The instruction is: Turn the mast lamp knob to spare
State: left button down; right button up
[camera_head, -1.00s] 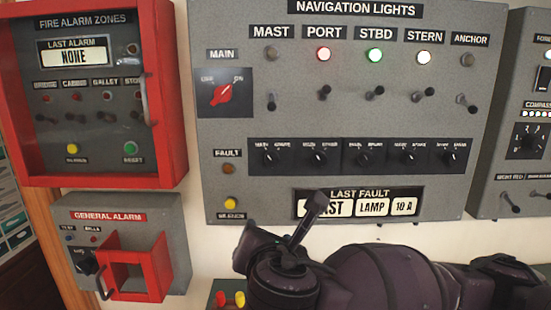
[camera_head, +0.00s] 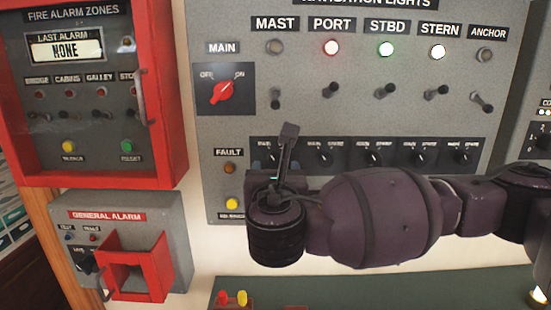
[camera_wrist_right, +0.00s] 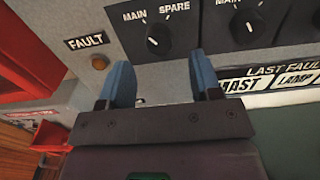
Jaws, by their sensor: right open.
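The mast lamp knob (camera_wrist_right: 157,40) is a round black knob in the right wrist view, with MAIN lettered at its upper left and SPARE at its upper right. I cannot read its pointer surely. My right gripper (camera_wrist_right: 162,80) is open, its two blue fingers apart below the knob with nothing between them. In the head view the right gripper (camera_head: 272,168) is in front of the left end of the knob row and largely hides the mast knob. The mast lamp (camera_head: 275,47) is dark. My left gripper is not in view.
A neighbouring MAIN/SPARE knob (camera_wrist_right: 247,27) is to the right. The FAULT lamp (camera_wrist_right: 99,62) is left of the gripper. Toggle switches (camera_head: 331,90) stick out above the knob row. The red general alarm guard (camera_head: 133,270) juts out at the lower left.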

aim_at(276, 162)
pick_arm(q)
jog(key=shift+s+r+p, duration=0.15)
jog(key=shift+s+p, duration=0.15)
jog(key=shift+p, duration=0.1)
pick_arm(e)
jog(key=shift+w, duration=2.25)
jog(key=c, duration=0.9)
jog(key=shift+c, duration=0.2)
